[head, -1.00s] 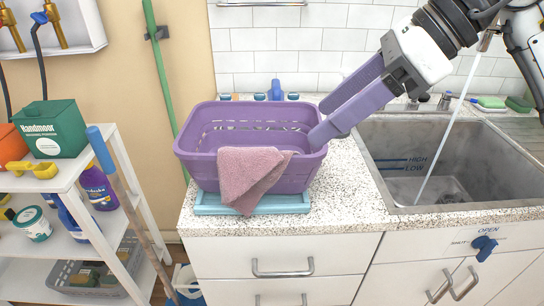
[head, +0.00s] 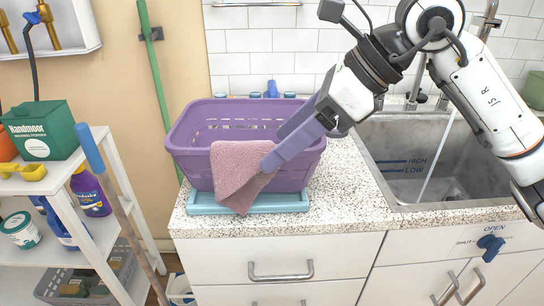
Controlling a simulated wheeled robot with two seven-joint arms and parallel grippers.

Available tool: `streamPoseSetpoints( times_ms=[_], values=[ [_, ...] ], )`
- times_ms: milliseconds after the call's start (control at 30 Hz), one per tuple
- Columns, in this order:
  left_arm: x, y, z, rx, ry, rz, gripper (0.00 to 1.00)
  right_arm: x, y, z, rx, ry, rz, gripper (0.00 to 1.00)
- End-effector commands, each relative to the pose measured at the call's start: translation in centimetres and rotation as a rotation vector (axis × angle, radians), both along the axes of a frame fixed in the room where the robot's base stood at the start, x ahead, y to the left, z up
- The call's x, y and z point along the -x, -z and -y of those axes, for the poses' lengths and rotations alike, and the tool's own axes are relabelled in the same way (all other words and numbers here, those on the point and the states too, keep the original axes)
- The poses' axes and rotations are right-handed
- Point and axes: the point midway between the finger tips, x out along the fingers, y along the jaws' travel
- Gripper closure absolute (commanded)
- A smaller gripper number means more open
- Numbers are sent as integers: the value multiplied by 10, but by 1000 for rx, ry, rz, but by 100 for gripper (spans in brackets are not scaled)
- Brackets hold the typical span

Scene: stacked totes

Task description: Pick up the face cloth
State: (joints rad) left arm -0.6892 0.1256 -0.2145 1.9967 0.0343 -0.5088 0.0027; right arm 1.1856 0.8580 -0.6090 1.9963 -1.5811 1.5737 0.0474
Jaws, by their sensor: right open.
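The pink face cloth (head: 235,172) hangs over the front rim of the purple tote (head: 188,160), its lower corner drooping in front of the blue tray (head: 292,203). My right gripper (head: 273,150) reaches in from the upper right with its purple fingers at the cloth's right edge. One fingertip overlaps the cloth in the picture; I cannot tell whether it touches. The jaws are open, and the far finger sits over the tote's inside. My left gripper is out of view.
The tote stands in the blue tray on the speckled counter (head: 340,200). The sink (head: 400,145) with running water is to the right. A white shelf (head: 62,185) with bottles and a leaning blue-tipped pole (head: 115,200) stand left. A green pole (head: 152,90) rises behind.

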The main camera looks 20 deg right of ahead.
Motion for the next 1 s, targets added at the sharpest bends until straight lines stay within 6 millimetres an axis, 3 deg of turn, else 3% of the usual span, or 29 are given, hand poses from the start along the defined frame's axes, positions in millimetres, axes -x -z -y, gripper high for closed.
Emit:
streamPoseSetpoints(
  times_ms=[367,1000],
  values=[
    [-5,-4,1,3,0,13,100,0,1,-1,0,0,0,38],
    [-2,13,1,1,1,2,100,-9,19,-13,0,-1,-1,38]
  ],
)
